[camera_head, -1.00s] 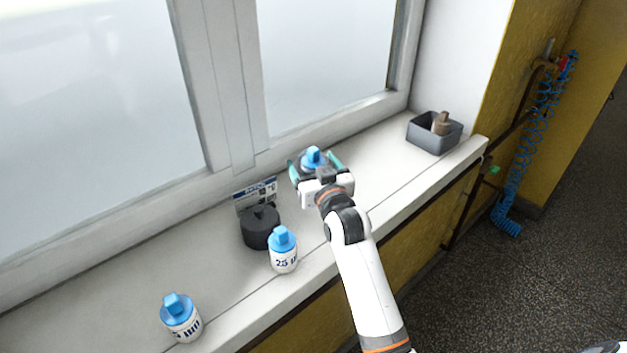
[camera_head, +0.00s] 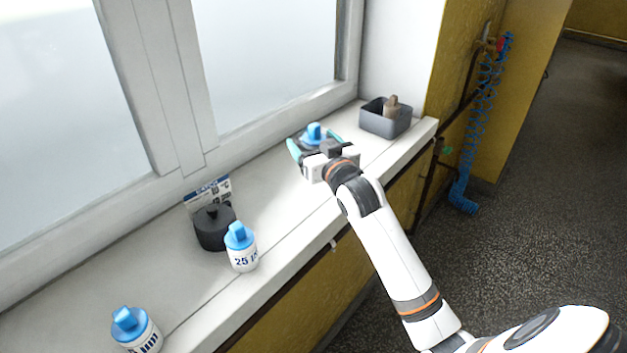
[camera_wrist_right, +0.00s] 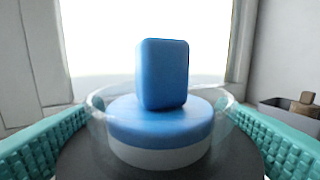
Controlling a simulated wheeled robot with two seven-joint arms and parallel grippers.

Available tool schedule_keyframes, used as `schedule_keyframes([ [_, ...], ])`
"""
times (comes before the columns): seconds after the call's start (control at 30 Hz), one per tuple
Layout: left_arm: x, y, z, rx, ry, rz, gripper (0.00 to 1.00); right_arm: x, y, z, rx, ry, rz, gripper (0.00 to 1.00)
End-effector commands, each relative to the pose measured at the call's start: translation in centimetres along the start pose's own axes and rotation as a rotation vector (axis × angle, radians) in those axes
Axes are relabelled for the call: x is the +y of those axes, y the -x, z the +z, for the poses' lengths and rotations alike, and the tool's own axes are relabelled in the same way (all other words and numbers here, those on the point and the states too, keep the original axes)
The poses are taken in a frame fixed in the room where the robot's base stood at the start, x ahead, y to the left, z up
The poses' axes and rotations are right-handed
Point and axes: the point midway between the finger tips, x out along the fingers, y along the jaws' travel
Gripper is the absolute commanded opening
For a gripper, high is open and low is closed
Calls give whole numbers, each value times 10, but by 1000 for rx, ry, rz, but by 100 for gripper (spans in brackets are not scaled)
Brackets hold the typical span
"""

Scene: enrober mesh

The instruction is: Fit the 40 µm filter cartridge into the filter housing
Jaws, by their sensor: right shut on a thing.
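My right gripper (camera_head: 316,140) is at the far part of the sill, its teal fingers on either side of a clear-rimmed round vessel (camera_wrist_right: 97,103), apparently the filter housing. It is shut on this vessel. A blue-capped white cartridge (camera_wrist_right: 160,120) stands upright inside the clear rim; its cap also shows in the head view (camera_head: 314,131). Its label is hidden, so I cannot read its grade. A cartridge marked 25 (camera_head: 241,248) stands on the sill. Another blue-capped cartridge (camera_head: 137,331) stands nearer, its number unclear. My left gripper is out of view.
A black knobbed lid-like part (camera_head: 214,230) sits before a printed card (camera_head: 205,194). A grey box (camera_head: 386,122) holding a brownish object (camera_head: 391,106) stands beyond my gripper. The window borders the sill (camera_head: 285,215), which is clear between the 25 cartridge and my gripper.

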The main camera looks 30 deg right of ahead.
Motion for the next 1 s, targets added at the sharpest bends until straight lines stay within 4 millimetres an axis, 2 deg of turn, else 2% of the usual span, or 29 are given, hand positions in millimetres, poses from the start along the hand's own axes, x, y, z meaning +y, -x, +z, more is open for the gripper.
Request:
schedule_keyframes([
  [0.03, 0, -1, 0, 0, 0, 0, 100, 0, 0, -9, 2, -1, 0, 57],
  [0.17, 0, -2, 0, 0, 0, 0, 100, 0, 0, -20, -1, -2, 0, 57],
  [0.43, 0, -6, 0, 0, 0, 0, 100, 0, 0, -62, 1, -1, 0, 57],
  [0.53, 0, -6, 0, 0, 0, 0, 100, 0, 0, -69, -2, -1, 0, 57],
  [0.9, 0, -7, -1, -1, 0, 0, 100, 0, 0, -72, -2, 0, 0, 57],
  [0.93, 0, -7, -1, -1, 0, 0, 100, 0, 0, -73, -1, 0, 0, 82],
  [1.0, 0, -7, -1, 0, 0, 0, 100, 0, 0, -72, -1, 0, 0, 93],
])
